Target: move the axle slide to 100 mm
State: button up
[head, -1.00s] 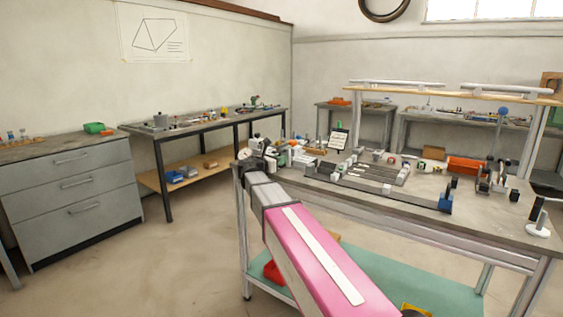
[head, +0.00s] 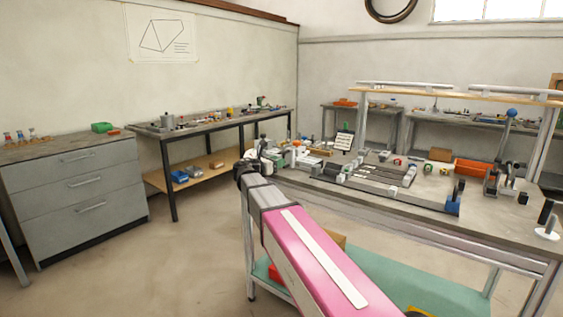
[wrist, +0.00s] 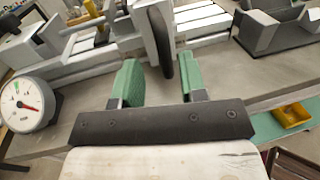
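My gripper (wrist: 159,72) is open, with two green-padded fingers apart and nothing held between them. A dark upright oval handle (wrist: 161,42) stands just beyond the fingertips, roughly in line with the gap, against a pale grey block on the jig. I cannot tell for sure whether this is the axle slide. In the head view the frame jig (head: 385,190) lies along the bench with long rails and a blue end piece. My gripper (head: 257,160) is at the bench's left end there, small and partly hidden by my arm. No scale reading is legible.
A round dial gauge (wrist: 27,106) with a red needle is left of my gripper. A dark grey channel-shaped piece (wrist: 275,28) is at the upper right. An orange-red bin (head: 472,171) stands at the bench's back. A yellow tray (wrist: 292,116) sits on the lower shelf.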

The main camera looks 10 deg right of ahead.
jog(key=v, duration=0.7)
jog(key=shift+s+a, duration=0.15)
jog(key=shift+a, duration=0.1)
